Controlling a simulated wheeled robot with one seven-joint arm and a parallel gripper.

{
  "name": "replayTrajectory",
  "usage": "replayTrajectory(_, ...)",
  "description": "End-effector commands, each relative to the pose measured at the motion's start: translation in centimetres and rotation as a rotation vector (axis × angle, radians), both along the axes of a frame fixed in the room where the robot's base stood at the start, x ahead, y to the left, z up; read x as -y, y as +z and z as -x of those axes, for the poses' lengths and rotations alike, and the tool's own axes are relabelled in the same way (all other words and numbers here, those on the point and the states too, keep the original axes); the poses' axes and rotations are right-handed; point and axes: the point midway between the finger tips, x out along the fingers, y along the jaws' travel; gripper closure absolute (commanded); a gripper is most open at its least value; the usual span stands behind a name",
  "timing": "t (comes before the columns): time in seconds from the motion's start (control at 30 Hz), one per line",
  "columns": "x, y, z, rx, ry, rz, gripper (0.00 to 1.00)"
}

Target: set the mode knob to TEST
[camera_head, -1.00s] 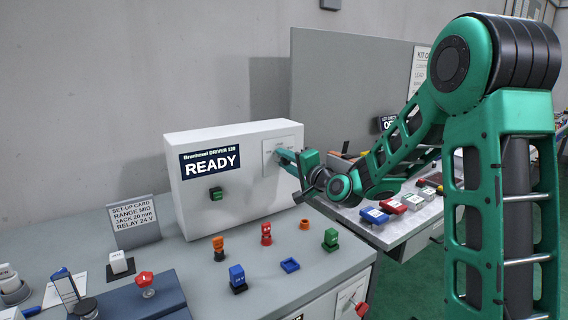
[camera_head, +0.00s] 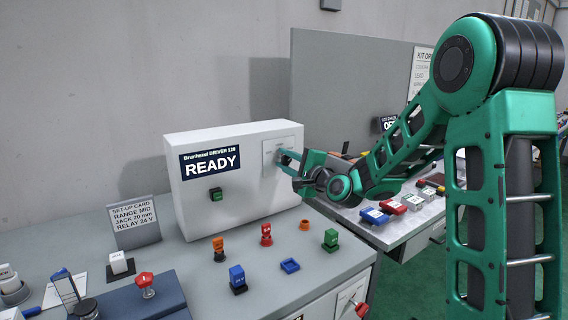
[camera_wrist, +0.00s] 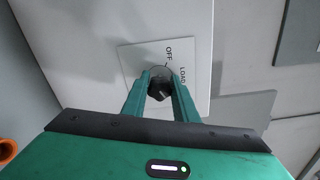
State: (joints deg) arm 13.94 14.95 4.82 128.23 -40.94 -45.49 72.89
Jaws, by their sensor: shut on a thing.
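The white machine (camera_head: 200,215) stands on the bench, and its screen (camera_head: 210,163) reads READY. The mode knob (camera_wrist: 159,90) is black and round and sits on a pale plate (camera_wrist: 130,60) on the machine's face. In the wrist view OFF and LOAD are legible on the plate; I cannot see the TEST mark. My gripper (camera_wrist: 160,98) is shut on the knob, one green finger on each side. In the head view my gripper (camera_head: 284,160) is at the plate and hides the knob. The knob's pointer direction is not clear.
A green button (camera_head: 216,194) is on the machine's front. Several coloured plugs, such as the red one (camera_head: 266,234) and the blue one (camera_head: 237,279), stand on the bench in front. A grey partition (camera_head: 345,85) rises behind. A set-up card (camera_head: 134,222) stands at left.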

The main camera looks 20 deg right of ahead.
Motion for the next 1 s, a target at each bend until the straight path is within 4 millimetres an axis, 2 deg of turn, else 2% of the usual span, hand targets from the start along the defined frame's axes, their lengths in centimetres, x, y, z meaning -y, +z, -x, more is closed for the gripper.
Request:
replayTrajectory(0.03,0.6,-0.6,0.0,-0.011,-0.009,0.004,0.96)
replayTrajectory(0.3,0.6,-0.7,0.0,-0.013,-0.010,0.004,0.96)
replayTrajectory(0.33,0.6,-0.7,0.0,-0.013,-0.010,0.004,0.69)
replayTrajectory(0.4,0.6,-0.6,0.0,-0.012,-0.010,0.004,0.55)
replayTrajectory(0.77,0.3,-0.3,0.4,-0.005,-0.004,0.001,0.55)
replayTrajectory(0.87,0.7,-0.3,1.3,-0.005,-0.006,0.002,0.55)
replayTrajectory(1.0,1.5,-0.3,3.6,-0.008,-0.007,0.000,0.55)
